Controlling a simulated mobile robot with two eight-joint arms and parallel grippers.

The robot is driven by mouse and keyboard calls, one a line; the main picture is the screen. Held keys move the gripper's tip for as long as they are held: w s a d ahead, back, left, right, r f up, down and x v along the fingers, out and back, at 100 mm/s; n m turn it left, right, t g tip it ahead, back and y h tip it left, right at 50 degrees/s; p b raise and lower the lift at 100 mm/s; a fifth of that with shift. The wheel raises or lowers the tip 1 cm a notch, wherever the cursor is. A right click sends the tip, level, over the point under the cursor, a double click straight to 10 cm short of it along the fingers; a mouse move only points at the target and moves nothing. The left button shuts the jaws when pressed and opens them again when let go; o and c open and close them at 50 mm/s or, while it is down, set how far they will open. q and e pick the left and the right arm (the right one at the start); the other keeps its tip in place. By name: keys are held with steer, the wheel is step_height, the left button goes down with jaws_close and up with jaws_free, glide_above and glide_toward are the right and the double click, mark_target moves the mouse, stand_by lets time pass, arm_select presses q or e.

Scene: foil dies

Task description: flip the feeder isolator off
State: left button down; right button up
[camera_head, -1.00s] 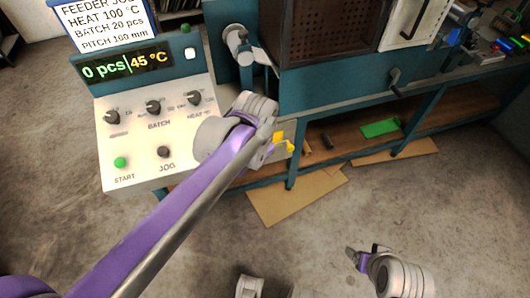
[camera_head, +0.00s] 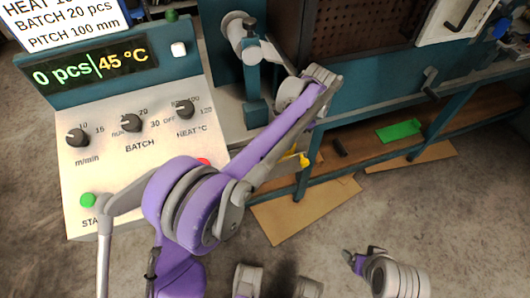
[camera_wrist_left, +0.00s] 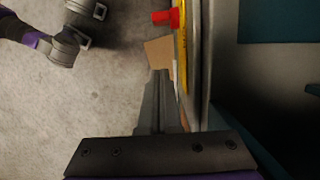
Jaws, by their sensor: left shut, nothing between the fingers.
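In the left wrist view a red handle (camera_wrist_left: 166,17) sticks out to the left from a yellow plate (camera_wrist_left: 183,45), seen edge-on; this looks like the isolator. My left gripper (camera_wrist_left: 160,76) is shut and empty, pointing up the picture, with its tips below the red handle and apart from it. In the head view a small yellow part (camera_head: 303,160) shows at the machine's front edge beside my left arm; my left fingers are hidden there by the arm. My right gripper (camera_head: 350,257) is low over the floor at the bottom right, too small to tell its opening.
The control panel (camera_head: 90,190) has dials, a green button (camera_head: 88,200) and a red button (camera_head: 203,162) partly covered by my left arm. A shelf (camera_head: 365,148) under the bench holds a green piece (camera_head: 399,131). Cardboard (camera_head: 290,212) lies on the floor, otherwise mostly clear.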

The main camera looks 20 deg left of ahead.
arm_select(q)
steer(key=shift+w+a, duration=0.1)
steer(key=shift+w, duration=0.1)
steer(key=shift+s, duration=0.1)
steer(key=s+a+f+b, duration=0.1)
steer(key=a+f, duration=0.1)
steer(key=f, duration=0.3)
steer(key=s+a+f+b, duration=0.2)
steer(key=a+f, duration=0.1)
steer(key=f, duration=0.1)
steer(key=shift+s+a+f, duration=0.15)
steer(key=shift+s+f, duration=0.1)
steer(key=shift+f, duration=0.1)
steer(key=shift+a, duration=0.15)
